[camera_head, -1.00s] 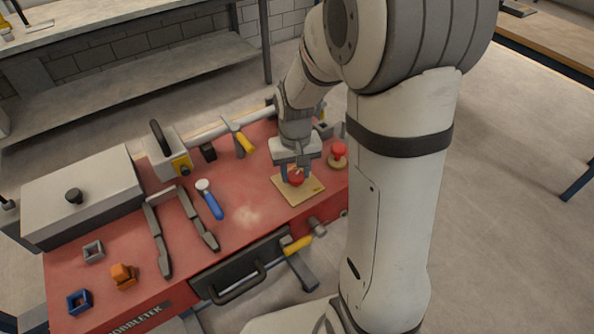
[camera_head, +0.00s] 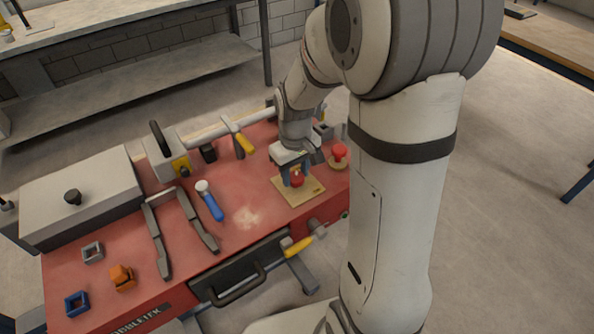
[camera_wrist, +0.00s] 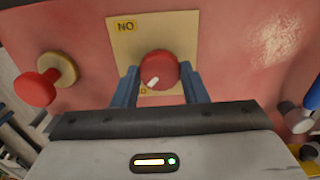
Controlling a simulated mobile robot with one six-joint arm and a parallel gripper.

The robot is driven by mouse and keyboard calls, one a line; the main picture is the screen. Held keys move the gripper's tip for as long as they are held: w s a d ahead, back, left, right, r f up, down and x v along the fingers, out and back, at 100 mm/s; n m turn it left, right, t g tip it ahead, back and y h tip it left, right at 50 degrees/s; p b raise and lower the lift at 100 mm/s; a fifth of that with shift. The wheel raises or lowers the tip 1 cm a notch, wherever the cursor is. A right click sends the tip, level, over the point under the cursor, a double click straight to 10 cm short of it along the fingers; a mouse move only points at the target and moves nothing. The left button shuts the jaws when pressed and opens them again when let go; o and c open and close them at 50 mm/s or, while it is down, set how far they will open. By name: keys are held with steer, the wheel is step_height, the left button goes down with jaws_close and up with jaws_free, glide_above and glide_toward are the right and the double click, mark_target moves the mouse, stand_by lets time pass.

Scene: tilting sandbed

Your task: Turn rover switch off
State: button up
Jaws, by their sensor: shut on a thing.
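The rover switch is a round red knob (camera_head: 297,180) on a tan square plate (camera_head: 313,189) at the right end of the red bench. In the wrist view the knob (camera_wrist: 159,68) sits between the two blue fingers of my gripper (camera_wrist: 159,76). My gripper (camera_head: 295,174) points down and is shut on the knob. A white mark on the knob points to the lower left in the wrist view, towards a small label partly hidden by the knob. Another label, seen upside down as "NO", is at the plate's upper left.
A red mushroom button (camera_head: 339,151) stands right of the plate; it also shows in the wrist view (camera_wrist: 38,86). A grey box (camera_head: 80,195) stands far left.

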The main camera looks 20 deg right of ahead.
mark_target(296, 177)
steer(key=o, duration=1)
steer(key=shift+c, duration=0.2)
step_height(296, 177, up, 8)
steer(key=shift+f, duration=0.1)
steer(key=s+r+m+t, duration=0.2)
steer(key=s+r+m, duration=0.1)
steer(key=s, duration=1.1)
steer(key=shift+s+d+r+m+t, duration=0.3)
steer(key=shift+r+m, duration=0.1)
steer(key=shift+r, duration=0.25)
